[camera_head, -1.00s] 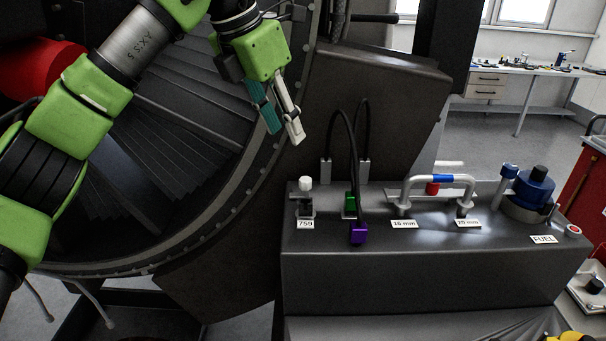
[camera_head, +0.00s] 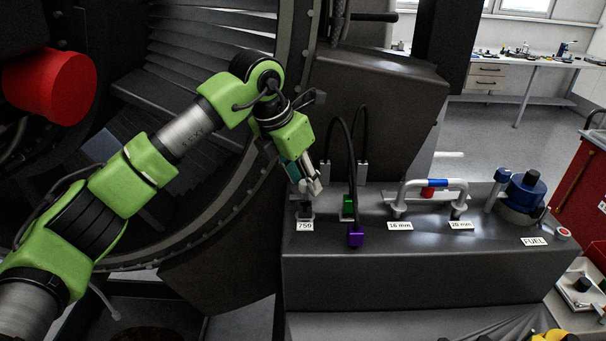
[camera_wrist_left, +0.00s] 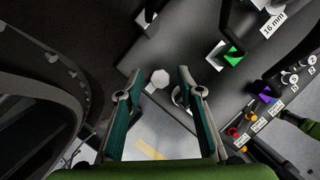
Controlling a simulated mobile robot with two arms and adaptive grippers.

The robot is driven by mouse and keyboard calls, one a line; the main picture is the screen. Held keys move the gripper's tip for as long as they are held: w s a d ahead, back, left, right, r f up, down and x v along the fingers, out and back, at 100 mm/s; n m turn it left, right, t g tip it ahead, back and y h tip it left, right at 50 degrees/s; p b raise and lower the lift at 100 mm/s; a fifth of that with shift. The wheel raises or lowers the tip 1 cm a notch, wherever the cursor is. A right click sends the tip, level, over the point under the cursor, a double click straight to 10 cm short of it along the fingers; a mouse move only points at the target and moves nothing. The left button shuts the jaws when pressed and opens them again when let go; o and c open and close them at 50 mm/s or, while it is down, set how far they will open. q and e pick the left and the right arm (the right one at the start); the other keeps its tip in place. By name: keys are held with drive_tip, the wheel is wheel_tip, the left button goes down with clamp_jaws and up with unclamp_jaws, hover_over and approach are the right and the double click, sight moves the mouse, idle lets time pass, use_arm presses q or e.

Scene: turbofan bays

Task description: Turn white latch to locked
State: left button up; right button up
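The white latch shows in the left wrist view as a white faceted knob (camera_wrist_left: 160,78), in the gap between my left fingertips. In the head view its knob is hidden by or blends with the fingers; its dark base (camera_head: 305,212) shows above the label 759 (camera_head: 305,226). My left gripper (camera_head: 308,184) points down right over this base. In the left wrist view the left gripper (camera_wrist_left: 160,76) is open, one finger on each side of the knob. I cannot tell whether a finger touches it.
A green connector (camera_head: 348,207) and a purple connector (camera_head: 356,236) with black cables stand just right of the latch. The fan casing rises behind.

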use_arm(q)
clamp_jaws()
